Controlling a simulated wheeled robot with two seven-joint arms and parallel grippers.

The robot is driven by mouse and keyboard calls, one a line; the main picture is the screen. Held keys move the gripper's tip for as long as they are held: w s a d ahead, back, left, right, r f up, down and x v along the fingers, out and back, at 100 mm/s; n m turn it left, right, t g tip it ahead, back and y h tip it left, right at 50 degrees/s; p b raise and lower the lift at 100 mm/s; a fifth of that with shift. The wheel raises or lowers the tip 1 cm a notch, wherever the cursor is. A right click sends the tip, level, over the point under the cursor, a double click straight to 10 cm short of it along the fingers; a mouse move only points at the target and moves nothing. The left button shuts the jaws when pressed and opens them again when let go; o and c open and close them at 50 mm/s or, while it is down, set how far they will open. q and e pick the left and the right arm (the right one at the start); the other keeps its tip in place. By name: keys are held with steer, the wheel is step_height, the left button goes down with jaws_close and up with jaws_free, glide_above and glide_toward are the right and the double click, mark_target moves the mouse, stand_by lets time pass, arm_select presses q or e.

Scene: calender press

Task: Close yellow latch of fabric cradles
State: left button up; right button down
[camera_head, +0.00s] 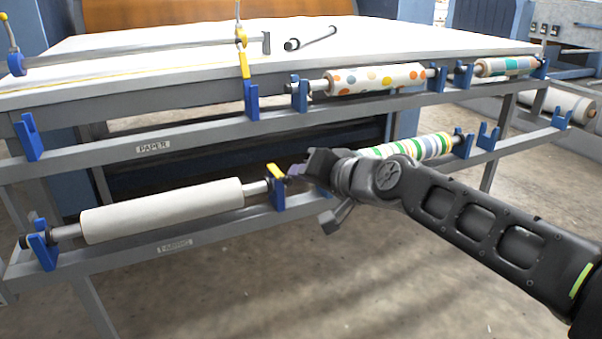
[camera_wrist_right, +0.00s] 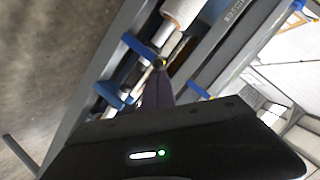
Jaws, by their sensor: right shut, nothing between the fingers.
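In the head view, a white fabric roll (camera_head: 165,210) rests in blue cradles on the lower rail marked FABRIC. Its left cradle (camera_head: 42,250) is at the rail's end. The right cradle (camera_head: 277,193) carries a yellow latch (camera_head: 276,171), which lies tilted near the roll's shaft; whether it is fully down I cannot tell. My right gripper (camera_head: 293,172) is shut and empty, its tips just right of that latch; contact is unclear. In the wrist view, the shut fingers (camera_wrist_right: 160,75) point at the shaft beside a blue cradle (camera_wrist_right: 140,46), with the roll (camera_wrist_right: 182,12) beyond. My left gripper is not in view.
A striped roll (camera_head: 415,147) lies on the lower rail, partly behind my right arm. The upper rail holds a dotted roll (camera_head: 375,79) and a blue cradle (camera_head: 251,98) with an upright yellow latch (camera_head: 244,64). The floor in front is clear.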

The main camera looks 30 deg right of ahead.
steer(key=shift+s+f+b, duration=0.15)
steer(key=shift+f+b, duration=0.2)
steer(key=shift+f, duration=0.25)
steer(key=shift+s+f+b, duration=0.15)
steer(key=shift+f+b, duration=0.2)
steer(key=shift+f, duration=0.25)
steer(key=shift+a+f, duration=0.1)
steer(key=shift+w+r+p, duration=0.1)
steer(key=shift+r+p, duration=0.6)
steer(key=shift+r, duration=0.35)
